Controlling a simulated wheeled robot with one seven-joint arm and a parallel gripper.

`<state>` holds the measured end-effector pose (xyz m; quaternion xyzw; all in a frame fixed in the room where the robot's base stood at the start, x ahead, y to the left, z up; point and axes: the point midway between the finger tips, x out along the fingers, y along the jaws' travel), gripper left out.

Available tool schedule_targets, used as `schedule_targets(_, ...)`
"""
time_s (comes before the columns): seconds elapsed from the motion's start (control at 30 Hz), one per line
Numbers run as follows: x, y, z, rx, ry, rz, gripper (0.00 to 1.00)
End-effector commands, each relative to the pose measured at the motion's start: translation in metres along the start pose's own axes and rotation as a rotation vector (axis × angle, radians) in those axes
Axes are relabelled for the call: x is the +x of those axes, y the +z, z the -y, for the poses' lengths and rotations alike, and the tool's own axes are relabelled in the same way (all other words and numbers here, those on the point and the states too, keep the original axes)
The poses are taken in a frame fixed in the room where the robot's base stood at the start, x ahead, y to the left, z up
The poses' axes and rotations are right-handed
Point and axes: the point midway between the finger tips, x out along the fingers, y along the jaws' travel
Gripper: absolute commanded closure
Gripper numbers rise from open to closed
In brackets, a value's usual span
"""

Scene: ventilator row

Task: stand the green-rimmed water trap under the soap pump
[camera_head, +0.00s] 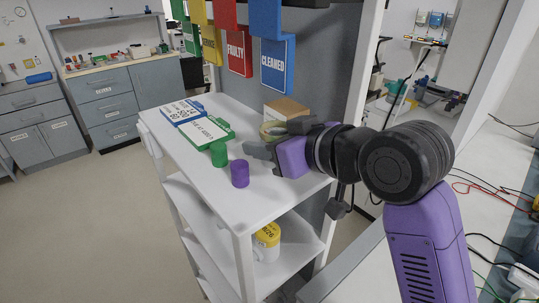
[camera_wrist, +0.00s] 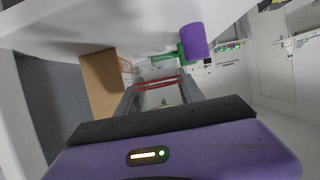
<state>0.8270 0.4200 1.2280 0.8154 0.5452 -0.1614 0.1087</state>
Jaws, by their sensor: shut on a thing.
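My gripper (camera_head: 275,139) reaches in from the right over the top of the white trolley (camera_head: 205,185). I cannot make out a soap pump in either view.
A green cylinder (camera_head: 218,155) and a purple cylinder (camera_head: 240,174) stand on the trolley top, beside flat blue (camera_head: 182,111) and green (camera_head: 207,132) tags. A cardboard box (camera_head: 287,108) stands behind my gripper. A yellow-labelled tub (camera_head: 267,240) is on a lower shelf. Hanging tags (camera_head: 278,65) are above.

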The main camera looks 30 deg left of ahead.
Motion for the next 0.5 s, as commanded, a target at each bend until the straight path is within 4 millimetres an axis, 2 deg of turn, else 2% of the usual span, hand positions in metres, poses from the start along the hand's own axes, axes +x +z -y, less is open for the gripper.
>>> schedule_targets(0.2, 0.011, 0.027, 0.0, 0.005, -0.001, 0.002, 0.94)
schedule_targets(0.5, 0.014, 0.033, -0.003, 0.0, 0.0, 0.001, 0.94)
